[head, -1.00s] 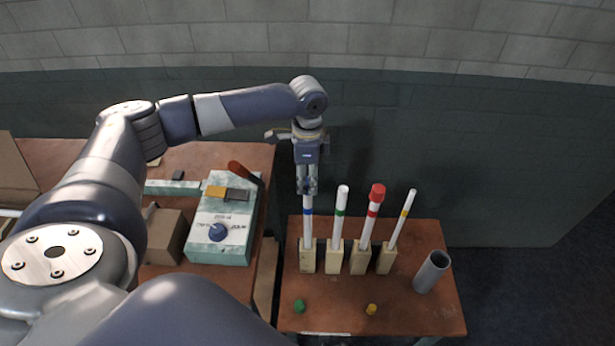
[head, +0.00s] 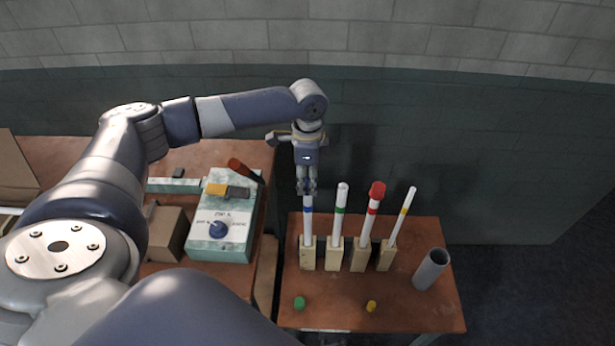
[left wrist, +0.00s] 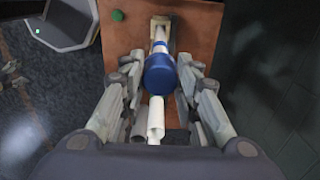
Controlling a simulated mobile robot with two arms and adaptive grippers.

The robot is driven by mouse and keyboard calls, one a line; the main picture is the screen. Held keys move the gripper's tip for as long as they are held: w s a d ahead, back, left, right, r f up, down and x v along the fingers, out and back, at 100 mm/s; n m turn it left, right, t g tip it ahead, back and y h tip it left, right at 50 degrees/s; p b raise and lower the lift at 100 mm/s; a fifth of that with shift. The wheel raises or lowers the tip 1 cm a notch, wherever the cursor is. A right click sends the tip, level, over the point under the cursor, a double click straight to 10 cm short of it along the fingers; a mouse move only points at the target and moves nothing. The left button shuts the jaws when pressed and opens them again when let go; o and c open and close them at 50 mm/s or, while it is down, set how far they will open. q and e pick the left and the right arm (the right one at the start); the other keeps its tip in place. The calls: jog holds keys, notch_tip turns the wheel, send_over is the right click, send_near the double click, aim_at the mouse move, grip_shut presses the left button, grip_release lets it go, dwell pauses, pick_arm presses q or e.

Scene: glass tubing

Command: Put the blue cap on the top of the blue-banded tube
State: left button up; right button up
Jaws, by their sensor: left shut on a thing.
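My left gripper (head: 306,187) points down over the blue-banded tube (head: 308,228) at the left end of the row. It is shut on the blue cap (left wrist: 160,74), which shows between the fingers in the left wrist view. In the head view the fingers hide the cap. The white tube is upright in its wooden block (head: 308,257), with its blue band below the fingertips. The cap is in line with the tube's top and covers it in the left wrist view. I cannot tell whether the cap is seated on it or just touching.
To the right stand a green-banded tube (head: 340,225), a red-banded tube (head: 368,230) with a red cap, a leaning yellow-banded tube (head: 400,225) and a grey cylinder (head: 431,270). A green cap (head: 299,303) and a yellow cap (head: 371,306) lie in front.

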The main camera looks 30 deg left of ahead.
dwell(0.3)
pick_arm(q)
jog(key=o, duration=0.8)
jog(key=shift+o, duration=0.4)
jog(key=o, duration=0.5)
jog(key=shift+c, duration=0.2)
jog(key=shift+r, duration=0.1)
jog(key=shift+r+p, duration=0.45)
jog(key=shift+r, duration=3.5)
jog(key=shift+f, duration=0.1)
